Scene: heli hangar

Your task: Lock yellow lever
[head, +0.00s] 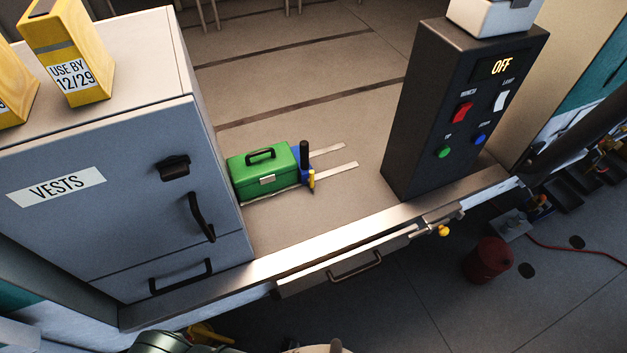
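A small yellow lever (311,181) stands upright at the front of a blue block (302,165) on the workbench, beside the right end of a green toolbox (264,166). A black upright handle (304,153) rises behind it from the same block. A second yellow part, a round knob (443,231), sits on a metal rod fitting at the bench's front edge, below the black control box. I cannot tell from this view whether either one is locked.
A grey VESTS cabinet (110,222) stands left, with yellow packages (66,52) on top. The black control box (455,110) reads OFF and bears switches and buttons. Metal strips (335,168) run right of the blue block. A drawer (345,268) lies under the bench edge; a red bin (488,261) stands right.

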